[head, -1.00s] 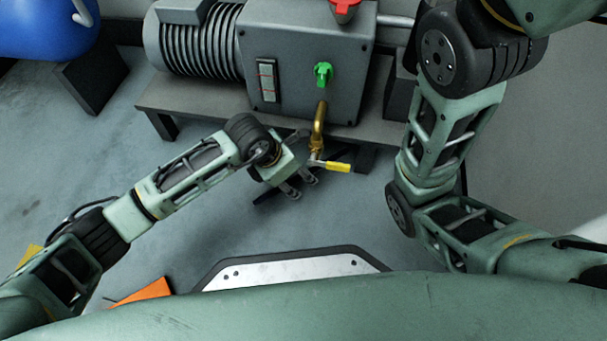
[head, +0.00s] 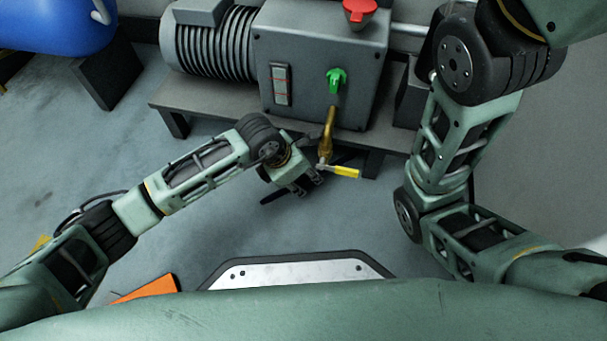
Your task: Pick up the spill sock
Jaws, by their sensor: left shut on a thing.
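My left gripper (head: 305,186) is low in front of the pump bench, just left of the brass drain valve with the yellow handle. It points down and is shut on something. A dark strip, which I take to be the spill sock (head: 273,197), shows at its lower left; most of it is hidden by the gripper, and its full shape cannot be told. My right arm is at the right, but its gripper is out of view.
A grey pump housing (head: 312,70) with a ribbed motor (head: 215,42) stands on a low bench (head: 195,100). The yellow-handled valve (head: 340,171) juts out close to my left gripper. A blue drum (head: 55,25) is at upper left. An orange object (head: 148,289) lies at lower left.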

